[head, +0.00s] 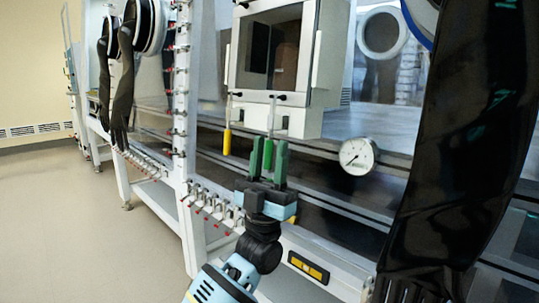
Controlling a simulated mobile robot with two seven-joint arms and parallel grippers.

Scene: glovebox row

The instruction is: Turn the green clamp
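The green clamp (268,153) has a bright green handle that hangs from a thin grey rod below the small white chamber. My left gripper (269,150) comes up from below, with its two dark green fingers pointing upward. The fingers are apart, one on each side of the green handle in the picture. Narrow gaps seem to show beside the handle, so the gripper looks open and not closed on it. My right gripper is not in view.
A yellow-handled clamp (227,141) hangs just left of the green one. The white chamber (279,62) is above. A round gauge (357,156) is to the right. A large black glove (462,140) hangs at the right. A row of small valves (211,204) runs at lower left. Open floor lies left.

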